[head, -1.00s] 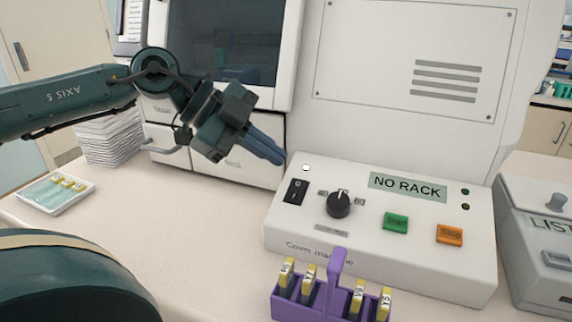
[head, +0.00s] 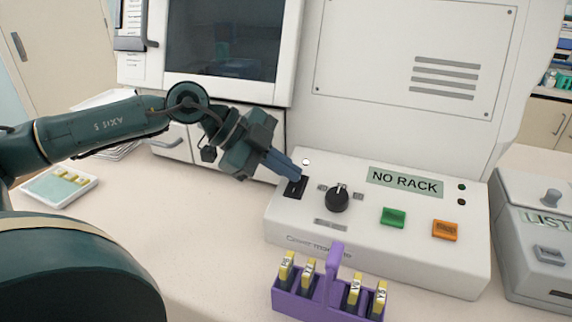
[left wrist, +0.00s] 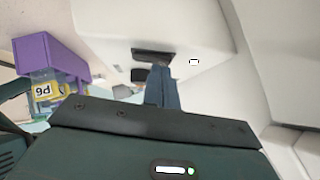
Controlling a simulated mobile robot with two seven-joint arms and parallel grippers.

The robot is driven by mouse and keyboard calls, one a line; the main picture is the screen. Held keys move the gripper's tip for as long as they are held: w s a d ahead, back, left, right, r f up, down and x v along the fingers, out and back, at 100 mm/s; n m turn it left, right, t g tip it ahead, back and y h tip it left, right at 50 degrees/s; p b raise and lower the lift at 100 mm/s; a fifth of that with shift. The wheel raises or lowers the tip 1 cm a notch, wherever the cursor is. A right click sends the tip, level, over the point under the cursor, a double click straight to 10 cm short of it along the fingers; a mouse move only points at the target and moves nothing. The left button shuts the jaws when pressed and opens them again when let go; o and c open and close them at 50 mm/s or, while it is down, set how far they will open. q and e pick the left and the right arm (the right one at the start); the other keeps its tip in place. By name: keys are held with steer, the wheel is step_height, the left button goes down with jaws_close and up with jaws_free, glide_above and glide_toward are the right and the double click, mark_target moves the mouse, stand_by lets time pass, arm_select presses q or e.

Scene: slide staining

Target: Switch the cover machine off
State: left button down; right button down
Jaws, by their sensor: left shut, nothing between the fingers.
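The cover machine (head: 375,250) is a white box with a sloped panel. Its black rocker switch (head: 293,190) is at the panel's left end. My left gripper (head: 297,174) is shut and empty, its blue fingertips at the upper part of the switch, seemingly touching it and hiding part of it. In the left wrist view the fingertips (left wrist: 160,66) meet the edge of the dark switch (left wrist: 150,53). The display (head: 404,182) reads NO RACK. Which way the rocker is tipped cannot be told. My right gripper is out of view.
A black knob (head: 337,199), a green button (head: 393,217) and an orange button (head: 445,230) lie right of the switch. A purple rack (head: 320,300) with several yellow-topped slides stands in front. A white tray (head: 58,202) lies at the left; the table between is clear.

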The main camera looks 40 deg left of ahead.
arm_select(q)
steer(key=shift+r+p, duration=0.25)
steer(key=shift+p, duration=0.45)
steer(key=shift+w+f+b, duration=0.15)
steer(key=shift+f+b, duration=0.25)
steer(key=shift+s+f+b, duration=0.15)
steer(key=shift+s+b, duration=0.25)
steer(key=shift+b, duration=0.2)
steer(key=shift+s+d+b, duration=0.15)
steer(key=shift+s+b, duration=0.25)
